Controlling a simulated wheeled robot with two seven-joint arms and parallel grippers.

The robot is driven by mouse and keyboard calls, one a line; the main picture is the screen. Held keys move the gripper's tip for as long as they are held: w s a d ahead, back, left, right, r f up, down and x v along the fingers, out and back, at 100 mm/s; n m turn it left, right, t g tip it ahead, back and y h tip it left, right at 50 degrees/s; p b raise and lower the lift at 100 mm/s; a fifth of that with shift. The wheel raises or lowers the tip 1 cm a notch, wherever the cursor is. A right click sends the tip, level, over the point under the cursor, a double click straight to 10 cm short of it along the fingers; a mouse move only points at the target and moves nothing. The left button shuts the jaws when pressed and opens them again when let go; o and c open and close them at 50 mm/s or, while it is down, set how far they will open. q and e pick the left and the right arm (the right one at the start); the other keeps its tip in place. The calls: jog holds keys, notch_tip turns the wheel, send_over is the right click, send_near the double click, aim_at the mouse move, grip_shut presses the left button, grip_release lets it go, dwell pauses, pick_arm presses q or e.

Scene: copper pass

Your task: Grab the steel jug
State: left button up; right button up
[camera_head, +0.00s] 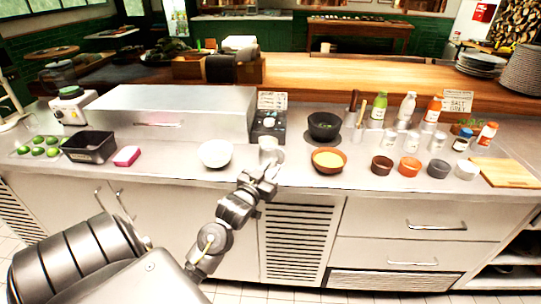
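A small silvery cylindrical vessel, which looks like the steel jug (269,148), stands on the steel counter (200,181) right of a white bowl. My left gripper (265,168) is at the front edge of the counter, directly in front of the vessel in the picture, and covers its lower part. I cannot tell whether the fingers touch it or whether they are open or shut. My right gripper is not in view.
A white bowl (215,153) stands just left of the vessel, and an orange bowl (328,160) stands to its right. Behind are a black control box (268,126) and a dark bowl (323,126). Several small pots, shakers and bottles crowd the right side.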

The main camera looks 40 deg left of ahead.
aim_at(283, 157)
pick_arm(q)
jog(key=x, duration=0.5)
jog(key=shift+w+p, duration=0.1)
jog(key=shift+p, duration=0.25)
jog(key=shift+w, duration=0.2)
jog(key=x, duration=0.2)
jog(key=p+x, duration=0.1)
jog(key=shift+w+d, duration=0.15)
jog(key=shift+w, duration=0.25)
jog(key=shift+w+f+p, duration=0.1)
jog(key=shift+w+p, duration=0.2)
jog(key=shift+w, duration=0.15)
grip_shut()
